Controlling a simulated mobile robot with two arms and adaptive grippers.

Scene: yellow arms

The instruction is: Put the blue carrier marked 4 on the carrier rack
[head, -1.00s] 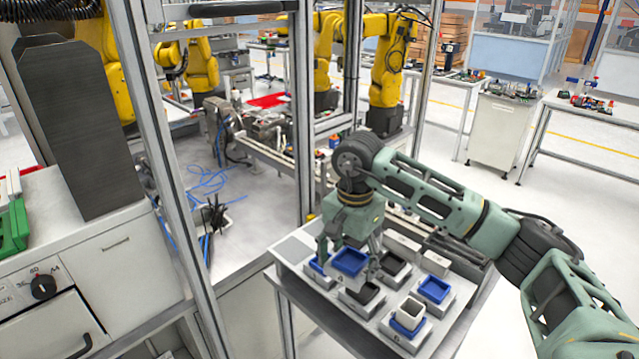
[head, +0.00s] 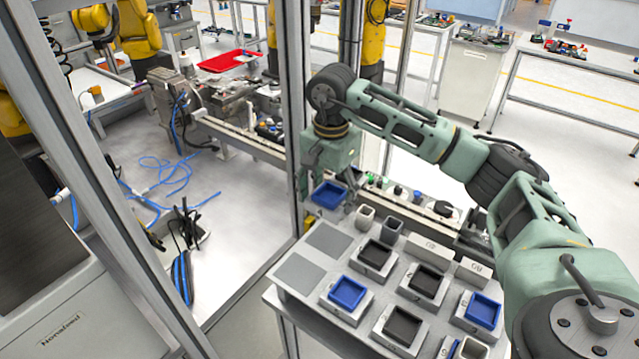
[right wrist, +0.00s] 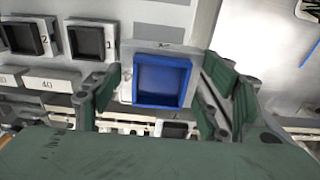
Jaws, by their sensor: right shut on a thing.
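My right gripper (head: 333,207) is shut on a blue square carrier (head: 328,194) and holds it raised, near the far left corner of the grey table in the picture. In the right wrist view the blue carrier (right wrist: 161,80) sits between the green fingers, with a grey block around or below it. A mark on its far side is too small to read. Two other blue carriers stand on the table, one at the front left (head: 347,292) and one at the right (head: 482,309). I cannot tell which part is the carrier rack. My left gripper is out of view.
The grey table (head: 385,290) bears several black carriers, small grey cups and white label blocks. Two flat grey squares (head: 299,275) at its left are bare. A metal frame post (head: 285,120) stands close to my right gripper. A conveyor (head: 240,142) runs behind it.

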